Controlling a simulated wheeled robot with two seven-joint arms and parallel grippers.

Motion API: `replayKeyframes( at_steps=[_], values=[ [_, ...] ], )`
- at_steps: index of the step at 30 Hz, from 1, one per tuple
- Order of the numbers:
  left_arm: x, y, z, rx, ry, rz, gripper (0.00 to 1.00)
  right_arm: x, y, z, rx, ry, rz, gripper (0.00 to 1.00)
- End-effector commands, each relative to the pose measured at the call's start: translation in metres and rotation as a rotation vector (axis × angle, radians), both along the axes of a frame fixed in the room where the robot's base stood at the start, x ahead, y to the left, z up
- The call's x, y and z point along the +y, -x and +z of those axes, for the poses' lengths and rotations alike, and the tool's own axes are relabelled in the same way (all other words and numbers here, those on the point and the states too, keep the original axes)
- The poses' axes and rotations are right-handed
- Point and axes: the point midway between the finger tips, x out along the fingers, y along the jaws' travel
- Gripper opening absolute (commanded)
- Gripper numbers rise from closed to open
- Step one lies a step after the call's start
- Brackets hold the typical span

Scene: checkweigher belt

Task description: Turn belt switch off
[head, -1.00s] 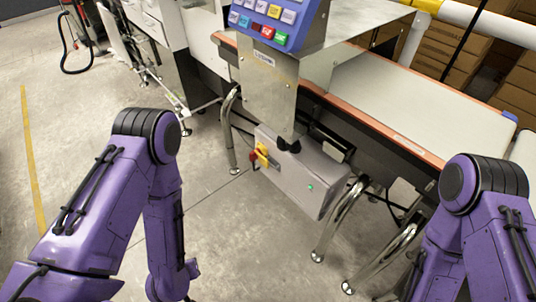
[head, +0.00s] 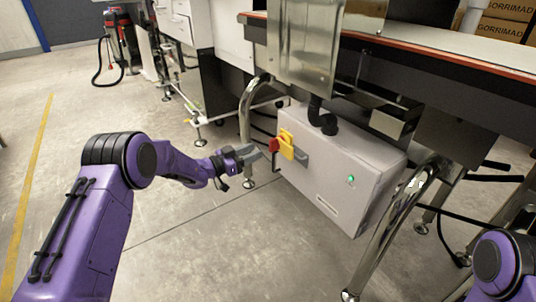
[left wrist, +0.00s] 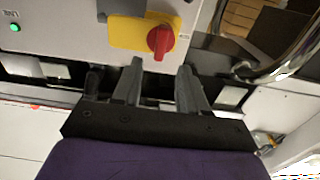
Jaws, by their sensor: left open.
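The belt switch is a red rotary knob (head: 275,145) on a yellow plate (head: 287,143), on the left part of a grey control box (head: 340,165) under the belt. In the left wrist view the red knob (left wrist: 161,41) and yellow plate (left wrist: 128,33) sit just beyond my fingertips. My left gripper (head: 258,152) is open and close to the knob, its fingers pointing at the box. In the left wrist view its two fingers (left wrist: 160,70) are apart with nothing between them; I cannot tell whether they touch the knob. My right gripper is out of view.
A green light (head: 350,181) glows on the box. Chrome legs (head: 395,225) stand right of the box, and another chrome leg (head: 246,110) stands behind my gripper. The conveyor belt (head: 450,50) runs above. The floor in front is clear.

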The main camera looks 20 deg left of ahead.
Motion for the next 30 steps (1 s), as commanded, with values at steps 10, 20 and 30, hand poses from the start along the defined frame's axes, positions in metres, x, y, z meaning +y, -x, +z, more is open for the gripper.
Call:
replayKeyframes(
  at_steps=[10,20,30],
  values=[
    [-0.04,-0.051,-0.003,-0.001,-0.001,0.001,0.43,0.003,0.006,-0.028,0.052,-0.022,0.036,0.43],
    [-0.044,-0.056,-0.001,0.002,0.001,0.002,0.43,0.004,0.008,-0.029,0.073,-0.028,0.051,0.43],
    [-0.043,-0.056,-0.001,0.002,0.003,0.003,0.0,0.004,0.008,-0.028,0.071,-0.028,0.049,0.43]
  ],
)
